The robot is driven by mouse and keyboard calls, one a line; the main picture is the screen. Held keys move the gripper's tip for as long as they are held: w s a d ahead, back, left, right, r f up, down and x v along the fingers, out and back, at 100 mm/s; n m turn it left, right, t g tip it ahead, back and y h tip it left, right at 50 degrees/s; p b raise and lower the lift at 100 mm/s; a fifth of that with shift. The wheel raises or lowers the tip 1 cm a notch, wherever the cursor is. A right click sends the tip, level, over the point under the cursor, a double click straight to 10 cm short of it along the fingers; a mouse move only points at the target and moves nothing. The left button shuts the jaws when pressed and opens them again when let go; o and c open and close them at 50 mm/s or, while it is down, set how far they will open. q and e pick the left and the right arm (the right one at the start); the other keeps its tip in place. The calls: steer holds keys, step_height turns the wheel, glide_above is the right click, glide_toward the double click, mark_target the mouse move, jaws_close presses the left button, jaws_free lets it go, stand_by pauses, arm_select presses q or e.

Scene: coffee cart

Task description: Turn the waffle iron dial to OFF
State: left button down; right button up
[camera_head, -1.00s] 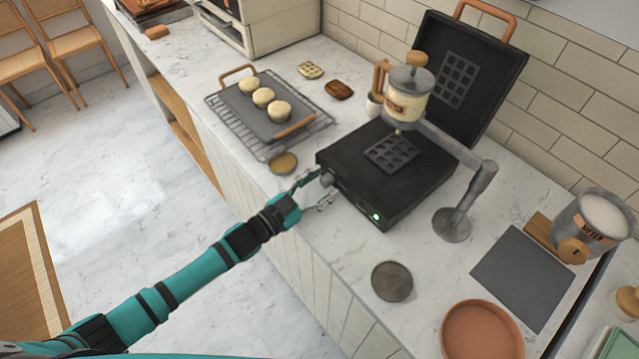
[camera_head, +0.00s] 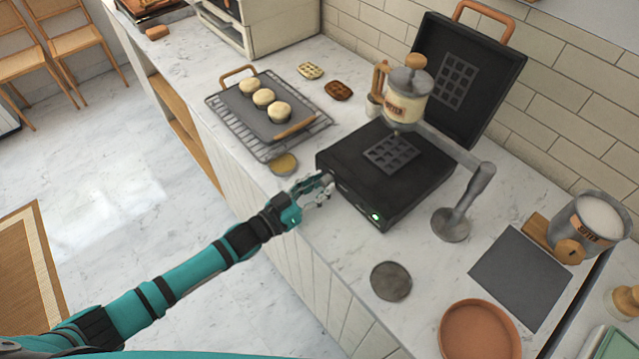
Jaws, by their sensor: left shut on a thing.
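The black waffle iron (camera_head: 400,198) stands on the marble counter with its lid (camera_head: 462,80) raised. A green light (camera_head: 375,217) glows on its front face. My left gripper (camera_head: 326,184) is at the left end of that front face, where the dial sits. Its fingers are closed together on the dial, which they mostly hide, so I cannot read the dial's setting. My right gripper is not in view.
A batter dispenser (camera_head: 405,105) hangs over the iron's plate from a stand (camera_head: 451,224). A wire rack with a tray (camera_head: 262,118) of round cakes lies to the left. A dark disc (camera_head: 391,281) and a terracotta dish (camera_head: 480,333) lie in front.

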arm_select(q)
steer(key=shift+n, duration=0.6)
steer(key=c, duration=1)
jaws_free()
steer(key=v, duration=1.2)
steer(key=shift+c, duration=0.2)
